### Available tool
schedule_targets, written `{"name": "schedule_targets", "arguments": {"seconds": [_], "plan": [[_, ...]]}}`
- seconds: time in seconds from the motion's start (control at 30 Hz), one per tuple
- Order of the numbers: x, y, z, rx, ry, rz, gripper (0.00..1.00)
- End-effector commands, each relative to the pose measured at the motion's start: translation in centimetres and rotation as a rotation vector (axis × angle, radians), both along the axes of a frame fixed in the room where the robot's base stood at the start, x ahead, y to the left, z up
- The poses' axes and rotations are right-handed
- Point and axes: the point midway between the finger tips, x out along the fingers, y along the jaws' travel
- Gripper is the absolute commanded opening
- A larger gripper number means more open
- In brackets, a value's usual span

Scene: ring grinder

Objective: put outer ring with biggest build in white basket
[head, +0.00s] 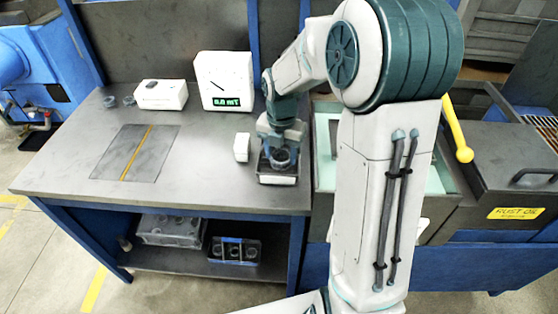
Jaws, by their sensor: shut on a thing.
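My gripper (281,148) points down at the right end of the workbench and is shut on a grey metal outer ring (281,160). The ring is over or inside a small dark tray with a white front strip (277,179). I cannot tell whether the ring touches the tray's floor. Two more small grey rings (109,102) (129,101) lie at the bench's back left. I cannot compare the ring sizes well from here. On the shelf below, a pale grey basket (168,240) holds several rings; it may be the white basket.
A dark blue divided crate (234,252) stands beside the pale basket. A white box (162,94), a white display unit (225,82) and a small white block (241,147) stand on the bench (60,165). The rust oil tank (515,213) is at right. The bench's front left is clear.

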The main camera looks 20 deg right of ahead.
Motion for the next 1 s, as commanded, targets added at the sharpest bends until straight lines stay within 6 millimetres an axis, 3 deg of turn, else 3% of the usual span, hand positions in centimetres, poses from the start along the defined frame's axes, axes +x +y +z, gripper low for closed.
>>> {"name": "schedule_targets", "arguments": {"seconds": [0.23, 0.5, 0.9, 0.93, 1.0], "plan": [[1.2, 0.5, -1.3, 0.0, 0.0, 0.0, 0.19], [1.2, 0.5, -4.6, 0.0, 0.0, 0.0, 0.19], [1.1, 0.4, -5.2, 0.0, 0.0, -0.001, 0.19], [1.1, 0.4, -5.1, 0.0, 0.0, -0.001, 0.59], [1.1, 0.4, -5.1, 0.0, 0.0, -0.001, 0.73]]}}
